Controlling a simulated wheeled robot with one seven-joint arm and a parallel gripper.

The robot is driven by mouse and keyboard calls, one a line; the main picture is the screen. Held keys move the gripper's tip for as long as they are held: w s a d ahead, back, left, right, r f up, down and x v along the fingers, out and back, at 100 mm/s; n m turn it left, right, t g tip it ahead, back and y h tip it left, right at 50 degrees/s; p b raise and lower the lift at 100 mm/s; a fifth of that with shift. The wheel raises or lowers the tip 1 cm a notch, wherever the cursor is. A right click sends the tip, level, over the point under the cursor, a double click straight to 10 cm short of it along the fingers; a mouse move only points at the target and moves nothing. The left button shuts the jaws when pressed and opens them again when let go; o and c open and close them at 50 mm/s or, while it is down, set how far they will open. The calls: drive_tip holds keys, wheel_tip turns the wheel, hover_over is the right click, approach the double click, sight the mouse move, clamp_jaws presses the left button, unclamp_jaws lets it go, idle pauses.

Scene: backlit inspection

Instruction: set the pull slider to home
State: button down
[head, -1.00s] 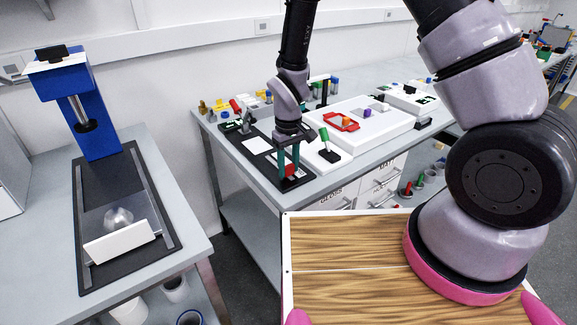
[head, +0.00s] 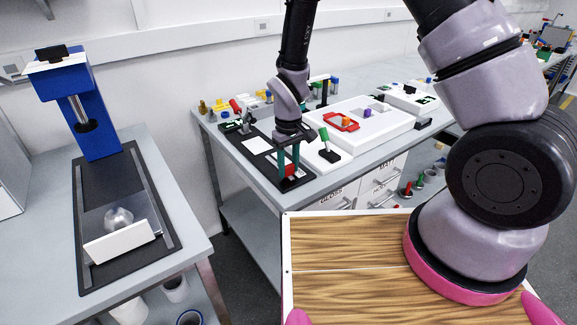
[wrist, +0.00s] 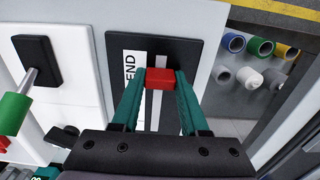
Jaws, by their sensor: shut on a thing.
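The pull slider's red block (wrist: 160,78) sits between my gripper's (wrist: 160,82) green fingers in the wrist view, and both fingertips touch its sides. The block is on a black plate (wrist: 185,52) with a white strip marked "END" and a pale slot running along it. In the head view my gripper (head: 289,170) points down at the table's front edge, shut on the red block (head: 290,171). The black plate (head: 294,184) shows below it. No "home" mark is readable; my gripper hides part of the track.
A green-handled lever (head: 325,138) stands on a white panel just right of the slider. A white board with a red frame (head: 341,122) lies farther right. A blue press (head: 80,105) stands on the separate left table.

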sight(269, 159)
drive_tip(key=w+a, duration=0.2)
drive_tip(key=w, duration=0.1)
drive_tip(key=w+a, duration=0.3)
drive_tip(key=w, duration=0.2)
drive_tip(key=shift+w+a, duration=0.35)
drive_tip(key=shift+a, duration=0.05)
drive_tip(key=shift+c, duration=2)
unclamp_jaws()
wheel_tip(269, 159, up, 11)
